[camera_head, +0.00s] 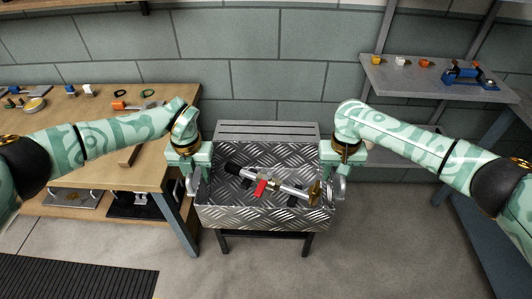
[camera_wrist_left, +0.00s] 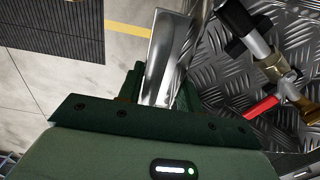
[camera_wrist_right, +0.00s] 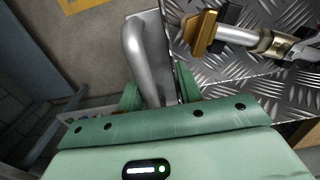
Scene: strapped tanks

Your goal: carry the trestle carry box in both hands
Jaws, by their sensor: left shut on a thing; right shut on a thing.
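The trestle carry box (camera_head: 262,219) is an open box of silver diamond-plate metal, level in the middle of the head view. A metal tool with a red lever (camera_head: 262,186) and brass parts lies inside it. My left gripper (camera_head: 192,185) is shut on the handle at the box's left end; the flat metal handle (camera_wrist_left: 165,55) sits between its fingers in the left wrist view. My right gripper (camera_head: 338,182) is shut on the tubular handle (camera_wrist_right: 142,55) at the right end. The fingertips are partly hidden in the head view.
A dark-legged stand (camera_head: 265,236) shows below the box; I cannot tell whether they touch. A wooden workbench (camera_head: 90,150) with small items stands left. A grey shelf (camera_head: 430,82) stands right. A black mat (camera_head: 75,270) lies front left. The floor in front is clear.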

